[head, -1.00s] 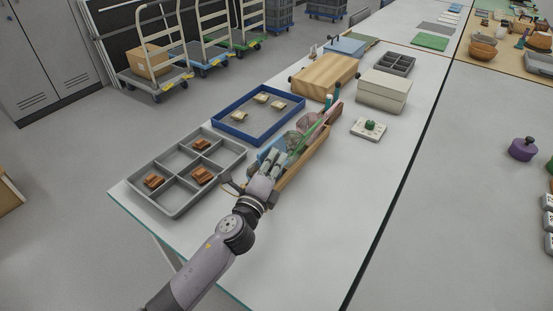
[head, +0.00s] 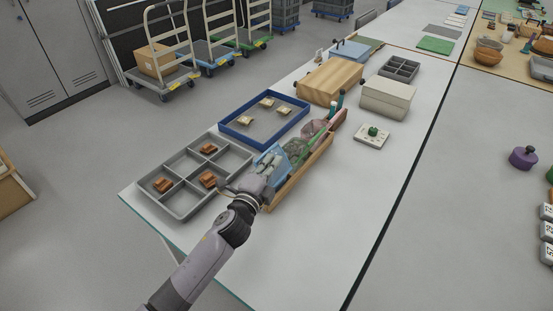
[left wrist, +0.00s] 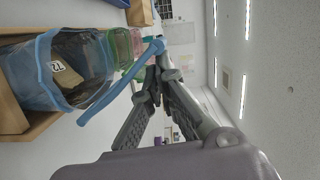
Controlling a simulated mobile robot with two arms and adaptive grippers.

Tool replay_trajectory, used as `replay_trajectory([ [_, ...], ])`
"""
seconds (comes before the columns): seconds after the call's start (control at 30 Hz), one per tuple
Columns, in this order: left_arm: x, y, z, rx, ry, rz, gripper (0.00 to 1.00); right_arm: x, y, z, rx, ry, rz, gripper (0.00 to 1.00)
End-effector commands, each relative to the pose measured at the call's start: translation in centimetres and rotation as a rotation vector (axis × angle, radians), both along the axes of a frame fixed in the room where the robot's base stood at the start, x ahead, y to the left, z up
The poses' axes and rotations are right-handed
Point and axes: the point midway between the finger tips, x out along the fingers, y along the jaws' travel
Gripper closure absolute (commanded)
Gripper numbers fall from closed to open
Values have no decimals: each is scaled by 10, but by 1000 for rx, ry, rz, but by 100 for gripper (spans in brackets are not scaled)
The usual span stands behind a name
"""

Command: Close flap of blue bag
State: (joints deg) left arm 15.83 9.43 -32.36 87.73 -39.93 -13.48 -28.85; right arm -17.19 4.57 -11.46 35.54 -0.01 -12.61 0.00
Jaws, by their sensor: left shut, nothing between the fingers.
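The blue bag (head: 272,154) is a clear bag with a blue rim, at the near end of a wooden tray. In the left wrist view the bag (left wrist: 97,62) stands open, with a dark piece and a small tag (left wrist: 56,66) inside. Its blue-edged flap (left wrist: 112,92) sticks out from the opening, its corner by my fingertips. My left gripper (head: 266,166) is shut and empty beside the bag. In the left wrist view its fingers (left wrist: 156,72) meet just past the flap edge; whether they touch it I cannot tell. My right gripper is not in view.
A green bag (head: 297,150) and a pink bag (head: 314,128) stand behind in the wooden tray (head: 300,176). A grey divided tray (head: 177,211) lies left, a blue-rimmed tray (head: 238,139) behind it.

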Motion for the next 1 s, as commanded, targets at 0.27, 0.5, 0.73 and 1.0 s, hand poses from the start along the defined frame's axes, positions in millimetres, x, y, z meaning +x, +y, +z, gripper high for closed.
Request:
replay_trajectory([
  [0.27,10,15,-1,-215,150,2,100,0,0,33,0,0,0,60],
  [0.5,18,26,-11,-402,277,1,100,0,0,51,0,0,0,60],
  [0.73,23,33,-23,-559,385,2,100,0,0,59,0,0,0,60],
  [1.0,26,37,-34,-646,443,1,100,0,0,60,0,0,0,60],
])
